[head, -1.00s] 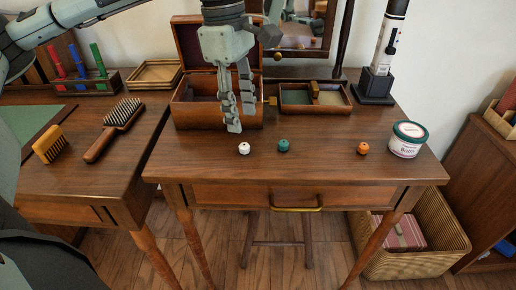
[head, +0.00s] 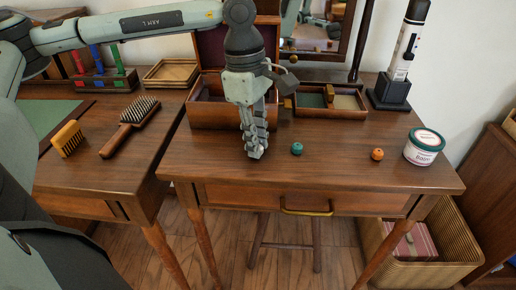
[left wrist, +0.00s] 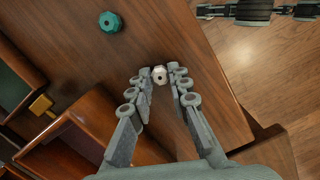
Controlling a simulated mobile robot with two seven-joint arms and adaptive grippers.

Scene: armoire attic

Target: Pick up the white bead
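The white bead (left wrist: 159,74) shows in the left wrist view between the tips of my left gripper (left wrist: 160,70). The fingertips stand close on either side of it. I cannot tell whether both touch it. In the head view my left gripper (head: 256,153) points down at the front part of the desk top. Its fingers hide the bead there. A teal bead (head: 297,149) sits on the desk to the right; it also shows in the left wrist view (left wrist: 110,22). My right gripper is not in view.
An orange bead (head: 377,154) and a white tub with a green lid (head: 424,147) stand further right on the desk (head: 340,172). An open wooden box (head: 212,115) and a divided tray (head: 330,112) lie behind. A hairbrush (head: 130,126) lies on the left desk.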

